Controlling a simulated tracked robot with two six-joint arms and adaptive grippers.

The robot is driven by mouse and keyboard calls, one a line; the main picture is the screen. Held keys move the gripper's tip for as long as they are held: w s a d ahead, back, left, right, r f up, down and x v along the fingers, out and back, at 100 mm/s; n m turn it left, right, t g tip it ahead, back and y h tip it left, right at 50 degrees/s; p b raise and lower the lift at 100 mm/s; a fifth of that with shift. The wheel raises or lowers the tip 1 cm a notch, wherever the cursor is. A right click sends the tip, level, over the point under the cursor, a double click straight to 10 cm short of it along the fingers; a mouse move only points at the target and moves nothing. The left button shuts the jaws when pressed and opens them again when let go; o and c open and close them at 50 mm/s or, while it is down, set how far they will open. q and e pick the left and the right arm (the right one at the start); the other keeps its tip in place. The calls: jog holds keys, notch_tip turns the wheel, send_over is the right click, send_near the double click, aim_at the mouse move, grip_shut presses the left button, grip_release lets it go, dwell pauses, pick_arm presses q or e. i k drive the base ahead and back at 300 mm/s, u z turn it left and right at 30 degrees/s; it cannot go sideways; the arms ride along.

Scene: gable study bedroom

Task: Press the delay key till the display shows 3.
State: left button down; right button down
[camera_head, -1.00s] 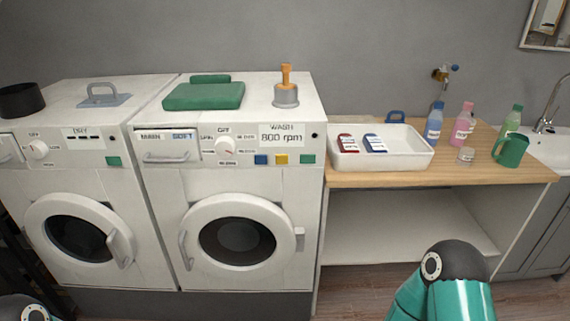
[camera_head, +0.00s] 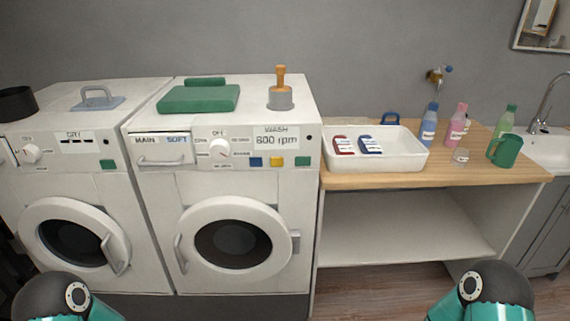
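The right-hand white machine (camera_head: 155,215) has a display (camera_head: 277,139) reading "WASH" and what looks like "800 rpm"; its first digit is blurred. Below the display are a blue key (camera_head: 256,162), a yellow key (camera_head: 277,161) and a green key (camera_head: 302,160). Any labels on the keys are too small to read. The left-hand white machine (camera_head: 130,200) has a display (camera_head: 76,141) with a short heading, perhaps "DRY", above dashes, and a green key (camera_head: 107,165). Only upper parts of my two arms show at the bottom edge; neither gripper is in view.
A white tray (camera_head: 410,160), bottles (camera_head: 429,125) and a green mug (camera_head: 504,151) are on the wooden counter (camera_head: 450,175). The space before the machine fronts looks clear.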

aim_at(276, 162)
jog(key=z, duration=0.05)
jog(key=i, duration=1)
jog(key=u, duration=0.05)
